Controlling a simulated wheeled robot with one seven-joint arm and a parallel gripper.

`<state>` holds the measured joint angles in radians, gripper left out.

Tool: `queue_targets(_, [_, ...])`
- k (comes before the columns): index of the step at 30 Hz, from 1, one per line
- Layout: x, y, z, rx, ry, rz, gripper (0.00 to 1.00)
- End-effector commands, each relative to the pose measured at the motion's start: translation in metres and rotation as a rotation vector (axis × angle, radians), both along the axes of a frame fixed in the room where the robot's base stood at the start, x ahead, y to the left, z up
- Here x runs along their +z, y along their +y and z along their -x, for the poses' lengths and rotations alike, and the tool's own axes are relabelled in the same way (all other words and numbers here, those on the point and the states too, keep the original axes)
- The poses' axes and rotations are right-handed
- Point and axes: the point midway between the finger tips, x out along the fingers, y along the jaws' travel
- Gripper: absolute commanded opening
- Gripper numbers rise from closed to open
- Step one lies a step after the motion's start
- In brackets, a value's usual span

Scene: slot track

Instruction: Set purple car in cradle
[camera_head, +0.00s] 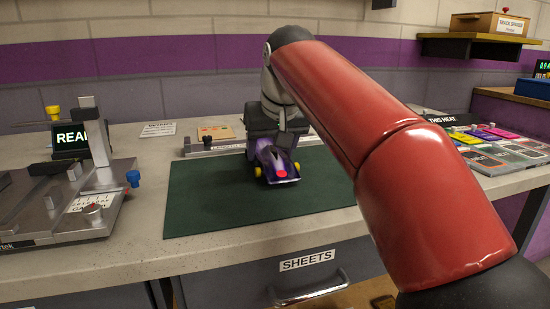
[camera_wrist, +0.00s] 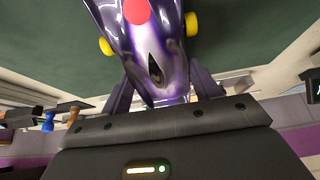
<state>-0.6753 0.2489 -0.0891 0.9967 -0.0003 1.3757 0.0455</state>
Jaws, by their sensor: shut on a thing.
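The purple car (camera_head: 275,161) has yellow wheels and a red spot on its front. It is over the green mat (camera_head: 205,195), below my gripper (camera_head: 270,140). The wrist view shows the purple car (camera_wrist: 150,50) close up, between the fingers of my gripper (camera_wrist: 165,92), which are shut on it. I cannot tell whether the car touches the mat. A grey metal fixture (camera_head: 65,207) with an upright post and a blue knob stands at the left of the bench; I cannot tell whether it is the cradle.
A metal rail (camera_head: 215,147) runs along the back of the mat. A small screen (camera_head: 70,137) stands at the left. A tray of coloured cards (camera_head: 490,145) lies at the right. A drawer marked SHEETS (camera_head: 306,262) is below the bench edge. The mat's left part is clear.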

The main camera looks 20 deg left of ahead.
Motion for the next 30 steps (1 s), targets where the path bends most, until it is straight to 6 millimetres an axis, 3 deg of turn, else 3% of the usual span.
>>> queue_targets(9, [-0.001,-0.001,0.000,0.000,0.000,0.000,0.36])
queue_targets(10, [-0.001,-0.001,0.000,0.000,0.000,0.000,0.64])
queue_targets(15, [-0.001,-0.001,0.000,0.000,0.000,0.000,0.83])
queue_targets(23, [0.001,-0.001,0.000,0.000,0.000,0.000,0.83])
queue_targets(30, [0.029,-0.007,0.011,0.000,-0.003,-0.002,0.83])
